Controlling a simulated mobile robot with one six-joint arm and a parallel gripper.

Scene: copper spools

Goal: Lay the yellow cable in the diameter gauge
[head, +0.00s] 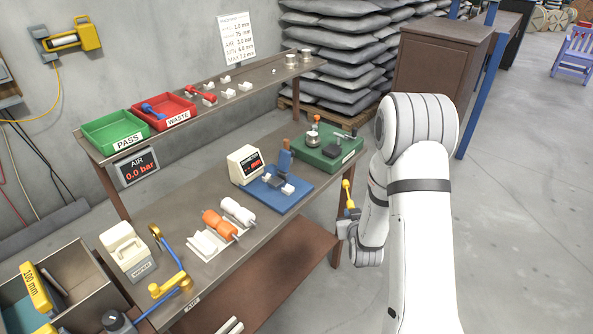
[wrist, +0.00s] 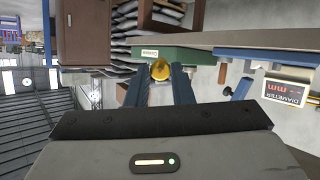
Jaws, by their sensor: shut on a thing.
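The yellow cable (head: 347,188) is a short piece with thicker ends, held roughly upright off the bench's right edge. My gripper (head: 353,213) is shut on it near its lower part. In the wrist view the yellow cable (wrist: 160,70) shows end-on between the two blue fingers of my gripper (wrist: 160,82). The diameter gauge (head: 293,203) has a blue base and a white display box (head: 245,165) on the bench, left of my gripper. In the wrist view its display (wrist: 288,90) is at the right, reading dashes and mm. My gripper and the cable are apart from the gauge.
A green-based device (head: 328,155) stands behind the gauge. Orange and white spools (head: 220,224) lie in front of it. On the shelf are the green PASS tray (head: 112,130) and the red WASTE tray (head: 165,108), with a blue piece inside. Open floor lies right of the bench.

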